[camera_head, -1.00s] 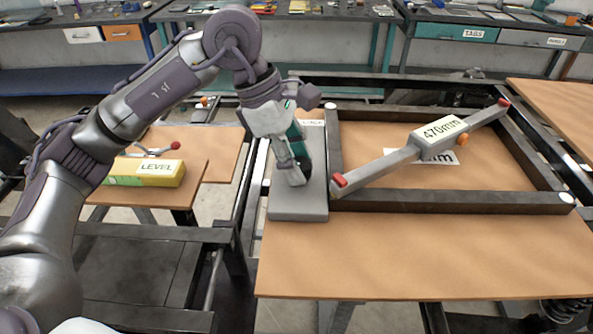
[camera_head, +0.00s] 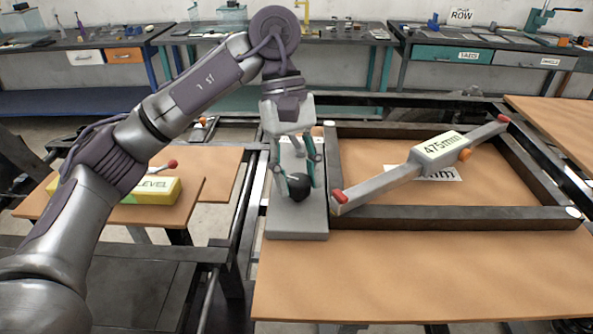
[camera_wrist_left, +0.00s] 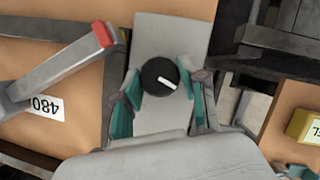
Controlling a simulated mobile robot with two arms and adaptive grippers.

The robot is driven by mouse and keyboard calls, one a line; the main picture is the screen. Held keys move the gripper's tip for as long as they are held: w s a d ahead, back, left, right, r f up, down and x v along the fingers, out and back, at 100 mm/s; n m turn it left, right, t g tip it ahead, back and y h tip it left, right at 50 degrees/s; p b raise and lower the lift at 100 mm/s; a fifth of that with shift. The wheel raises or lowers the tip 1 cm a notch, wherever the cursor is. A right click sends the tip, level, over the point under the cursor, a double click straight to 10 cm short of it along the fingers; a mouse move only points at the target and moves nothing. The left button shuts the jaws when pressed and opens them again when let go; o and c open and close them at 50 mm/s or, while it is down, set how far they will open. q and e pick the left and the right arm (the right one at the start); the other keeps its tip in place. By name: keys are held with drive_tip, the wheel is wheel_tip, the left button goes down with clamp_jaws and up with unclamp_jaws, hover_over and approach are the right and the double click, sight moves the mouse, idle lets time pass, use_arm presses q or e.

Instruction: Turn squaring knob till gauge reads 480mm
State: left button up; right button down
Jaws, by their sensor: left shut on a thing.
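The squaring knob (camera_head: 298,187) is black and round, on a grey base plate (camera_head: 297,228) beside the dark frame. In the left wrist view the knob (camera_wrist_left: 160,77) shows a white pointer line slanting down to the right. My left gripper (camera_head: 296,186) comes down over the knob, its teal fingers on either side, shut on it. The gauge (camera_head: 438,148) is a grey diagonal bar with red tips, and its display reads 475mm. A white card under it is partly hidden; in the left wrist view this card (camera_wrist_left: 45,105) reads 480. My right gripper is not in view.
The dark square frame (camera_head: 450,217) lies on a brown board (camera_head: 420,280). A yellow LEVEL box (camera_head: 158,190) sits on a board at the left. Workbenches with tools stand along the back. The board's front is clear.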

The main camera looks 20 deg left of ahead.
use_arm(q)
drive_tip(key=m+p, duration=0.2)
drive_tip(key=m, duration=0.1)
drive_tip(key=shift+d+r+g+y, duration=0.1)
drive_tip(key=shift+r+g+y, duration=0.1)
drive_tip(key=shift+g+y, duration=0.15)
drive_tip(key=shift+w+f+m+y+p, duration=0.1)
drive_tip(key=shift+m+y+p, duration=0.3)
drive_tip(key=shift+m, duration=0.4)
drive_tip(key=o, duration=1.1)
drive_tip(key=shift+f, duration=0.1)
drive_tip(key=shift+o, duration=0.2)
drive_tip(key=v, duration=1.2)
